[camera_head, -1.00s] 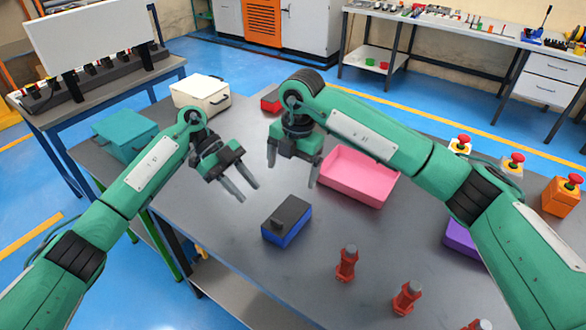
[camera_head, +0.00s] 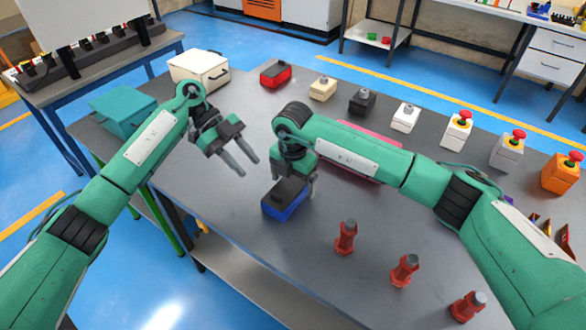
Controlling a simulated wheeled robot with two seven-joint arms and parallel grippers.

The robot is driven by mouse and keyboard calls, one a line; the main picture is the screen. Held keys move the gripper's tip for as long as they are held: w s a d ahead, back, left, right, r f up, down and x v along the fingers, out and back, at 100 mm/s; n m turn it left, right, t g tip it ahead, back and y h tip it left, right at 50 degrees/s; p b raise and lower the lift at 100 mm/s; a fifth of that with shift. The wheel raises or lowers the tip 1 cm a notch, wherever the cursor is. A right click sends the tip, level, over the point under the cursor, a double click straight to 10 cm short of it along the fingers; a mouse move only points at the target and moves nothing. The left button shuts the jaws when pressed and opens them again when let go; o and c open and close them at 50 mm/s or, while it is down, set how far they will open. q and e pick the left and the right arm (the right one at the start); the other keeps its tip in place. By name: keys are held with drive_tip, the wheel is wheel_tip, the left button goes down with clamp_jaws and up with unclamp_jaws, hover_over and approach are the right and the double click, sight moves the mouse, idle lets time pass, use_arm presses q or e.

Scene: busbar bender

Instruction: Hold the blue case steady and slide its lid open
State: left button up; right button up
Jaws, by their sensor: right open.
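The blue case (camera_head: 287,211) with its dark lid (camera_head: 289,190) sits on the grey table in front of me. The lid lies on top of the case; its far right part is hidden by my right gripper. My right gripper (camera_head: 293,188) is open and low over the case, its fingers pointing down around the far end; I cannot tell whether they touch it. My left gripper (camera_head: 244,170) is open and empty, up and left of the case, its fingers pointing down to the right.
A pink tray (camera_head: 372,174) lies behind my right arm. Several red bolt-like parts (camera_head: 346,238) stand to the right of the case. Small boxes, some with red buttons (camera_head: 457,128), line the far side. A teal box (camera_head: 122,110) and a white box (camera_head: 200,70) stand at the left. The table's front left is clear.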

drive_tip(key=shift+f, duration=0.5)
